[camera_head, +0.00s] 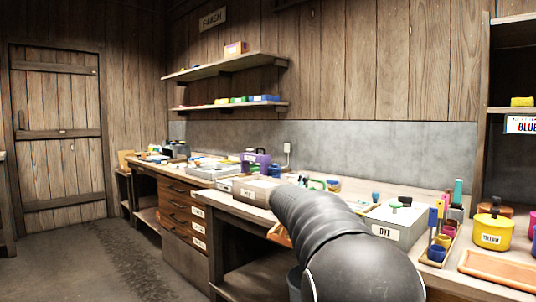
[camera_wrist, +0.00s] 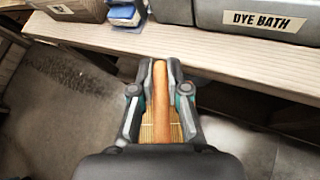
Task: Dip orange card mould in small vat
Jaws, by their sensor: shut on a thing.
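My gripper (camera_wrist: 160,85) is shut on the orange card mould (camera_wrist: 160,100) in the wrist view. An orange-brown bar of it runs between the fingers, with a slatted tan face showing below. The mould hangs over the floor, in front of the bench edge and apart from it. In the head view, an orange piece (camera_head: 280,235) shows beside my arm at the bench front; my gripper is hidden there.
A grey box marked DYE (camera_head: 385,231) stands right of my arm; a DYE BATH label (camera_wrist: 268,20) shows in the wrist view. A blue block (camera_wrist: 124,14) sits near the bench edge (camera_wrist: 180,60). A yellow pot (camera_head: 492,232) and tool holders crowd the right. Floor is clear at left.

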